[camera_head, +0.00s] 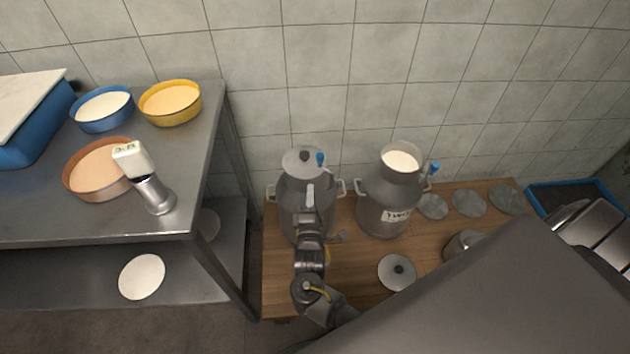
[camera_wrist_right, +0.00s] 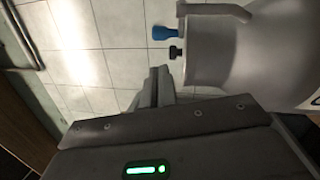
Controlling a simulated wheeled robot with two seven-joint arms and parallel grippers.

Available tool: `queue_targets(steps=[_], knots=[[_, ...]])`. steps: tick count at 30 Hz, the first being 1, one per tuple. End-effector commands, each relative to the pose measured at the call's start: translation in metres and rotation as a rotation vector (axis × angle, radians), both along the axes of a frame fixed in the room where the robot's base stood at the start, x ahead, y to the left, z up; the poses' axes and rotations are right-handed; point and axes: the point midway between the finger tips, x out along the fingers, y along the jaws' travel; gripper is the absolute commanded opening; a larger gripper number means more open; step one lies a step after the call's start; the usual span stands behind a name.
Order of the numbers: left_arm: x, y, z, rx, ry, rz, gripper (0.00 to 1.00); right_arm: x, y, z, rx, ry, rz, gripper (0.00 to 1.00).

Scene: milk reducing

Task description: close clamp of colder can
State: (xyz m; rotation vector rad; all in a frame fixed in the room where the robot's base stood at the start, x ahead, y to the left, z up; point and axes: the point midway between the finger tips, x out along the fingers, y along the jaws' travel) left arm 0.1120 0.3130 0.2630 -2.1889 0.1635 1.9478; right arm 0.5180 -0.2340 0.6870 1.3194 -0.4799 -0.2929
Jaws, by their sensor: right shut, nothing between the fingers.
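Two grey metal milk cans stand on the wooden platform. The left can (camera_head: 291,197) has its lid (camera_head: 303,160) on, with a dark knob and a blue-tipped clamp lever (camera_head: 320,158) at the lid's right side. The right can (camera_head: 388,203) is open, shows white milk, and has a blue-tipped lever (camera_head: 434,168) sticking up at its right. No visible mark tells which is colder. My right gripper (camera_head: 309,196) is shut and empty before the left can. In the wrist view its fingers (camera_wrist_right: 160,84) are near a can, below a blue tip (camera_wrist_right: 163,33) and a black knob (camera_wrist_right: 175,52).
A loose lid (camera_head: 397,272) lies on the wooden platform (camera_head: 345,280), with several grey discs (camera_head: 469,203) at the right. A metal table (camera_head: 190,215) at the left holds bowls and a white-headed metal device (camera_head: 152,185). The tiled wall (camera_head: 330,90) is close behind the cans.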

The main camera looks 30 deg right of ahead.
Motion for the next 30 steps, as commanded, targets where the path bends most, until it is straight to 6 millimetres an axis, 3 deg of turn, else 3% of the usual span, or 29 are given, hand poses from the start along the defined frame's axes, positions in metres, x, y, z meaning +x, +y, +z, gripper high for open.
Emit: queue_targets(steps=[3,9,30], knots=[[0.000,0.000,0.000,0.000,0.002,0.000,0.00,-0.019,0.010,-0.005,0.001,0.001,-0.001,0.00],[0.002,-0.001,0.000,0.000,0.001,0.000,0.00,-0.039,0.021,-0.008,-0.001,0.002,-0.001,0.00],[0.004,-0.001,0.001,-0.001,-0.003,0.000,0.00,-0.044,0.024,-0.009,0.004,-0.002,-0.001,0.00]])
